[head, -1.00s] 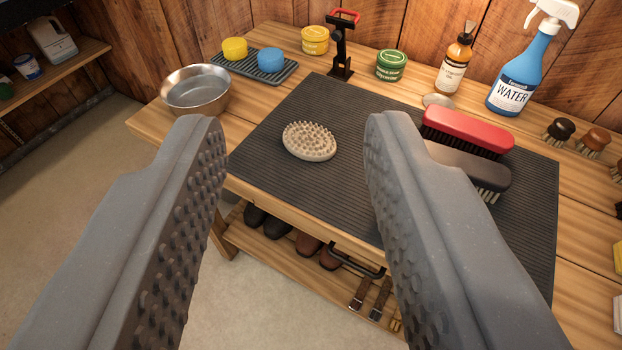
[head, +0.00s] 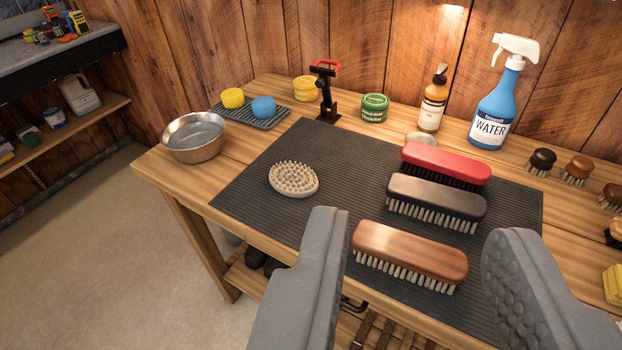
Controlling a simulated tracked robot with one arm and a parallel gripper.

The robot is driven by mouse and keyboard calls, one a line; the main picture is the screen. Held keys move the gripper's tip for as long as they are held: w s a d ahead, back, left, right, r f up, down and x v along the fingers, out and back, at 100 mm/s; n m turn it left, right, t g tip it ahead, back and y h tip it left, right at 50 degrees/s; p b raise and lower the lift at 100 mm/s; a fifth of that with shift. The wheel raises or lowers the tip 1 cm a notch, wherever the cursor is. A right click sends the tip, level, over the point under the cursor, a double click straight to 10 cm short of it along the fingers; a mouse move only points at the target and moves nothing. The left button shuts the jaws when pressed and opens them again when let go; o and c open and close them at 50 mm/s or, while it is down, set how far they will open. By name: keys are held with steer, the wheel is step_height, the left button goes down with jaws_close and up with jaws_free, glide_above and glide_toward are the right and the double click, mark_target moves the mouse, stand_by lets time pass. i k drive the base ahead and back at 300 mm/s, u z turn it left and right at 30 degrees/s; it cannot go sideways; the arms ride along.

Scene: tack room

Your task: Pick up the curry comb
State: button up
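The curry comb (head: 293,179) is an oval, cream-coloured pad with stubby nubs facing up. It lies on the left part of the dark ribbed mat (head: 300,148) on the wooden bench. My gripper (head: 415,240) is open and empty, with its grey fingers wide apart at the bench's front. The comb is beyond the left finger and to its left, outside the gap between the fingers. No part of the comb is hidden by the gripper.
A red brush (head: 446,163), a black brush (head: 436,200) and a brown brush (head: 409,254) lie to the comb's right. A metal bowl (head: 194,138) stands left of the mat. Jars, a spray bottle (head: 497,105) and a black stand (head: 327,92) line the back.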

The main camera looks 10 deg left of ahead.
mark_target(294, 180)
steer(key=z, duration=0.05)
steer(key=i, duration=1)
steer(key=u, duration=0.05)
